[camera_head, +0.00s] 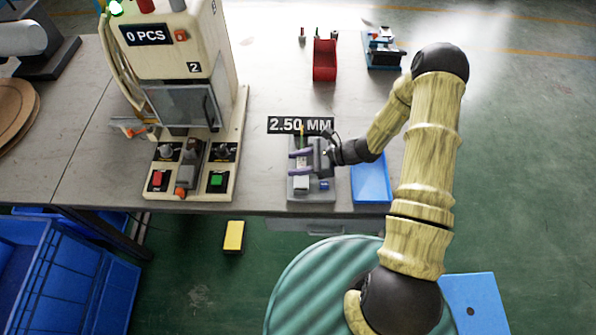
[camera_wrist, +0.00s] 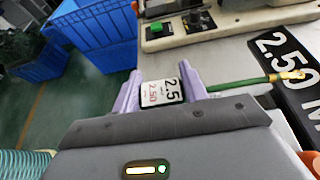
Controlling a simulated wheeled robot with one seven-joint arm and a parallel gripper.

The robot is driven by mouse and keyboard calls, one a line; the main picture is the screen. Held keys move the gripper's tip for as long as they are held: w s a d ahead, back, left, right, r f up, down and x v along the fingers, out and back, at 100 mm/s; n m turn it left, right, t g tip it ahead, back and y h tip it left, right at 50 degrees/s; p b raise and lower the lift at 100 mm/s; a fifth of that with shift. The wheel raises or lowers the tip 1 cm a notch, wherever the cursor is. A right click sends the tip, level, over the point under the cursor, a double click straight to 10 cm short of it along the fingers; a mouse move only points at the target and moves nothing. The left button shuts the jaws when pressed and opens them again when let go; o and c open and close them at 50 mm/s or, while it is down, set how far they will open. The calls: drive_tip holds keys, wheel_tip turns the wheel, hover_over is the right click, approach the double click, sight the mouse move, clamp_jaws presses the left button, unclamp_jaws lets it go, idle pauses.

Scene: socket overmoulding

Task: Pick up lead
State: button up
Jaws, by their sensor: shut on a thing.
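The lead (camera_wrist: 240,87) is a thin green cable with a brass-coloured tip, sticking out to the right from my gripper's right finger in the wrist view. In the head view it is a short thin piece (camera_head: 302,134) just above the fingers. My gripper (camera_head: 301,162) has purple fingers pointing left, over the grey fixture (camera_head: 297,195) near the table's front edge. In the wrist view the fingers (camera_wrist: 160,85) stand apart at the sides of a white label (camera_wrist: 163,93) marked 2.5 and 2.50. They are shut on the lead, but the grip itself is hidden.
A black 2.50 MM sign (camera_head: 300,125) is beside the fixture. A blue tray (camera_head: 371,181) lies right of it. A moulding machine (camera_head: 185,90) stands left. A red holder (camera_head: 325,60) and a blue device (camera_head: 382,48) stand behind. The table between is clear.

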drive_tip(key=shift+r, duration=1.5)
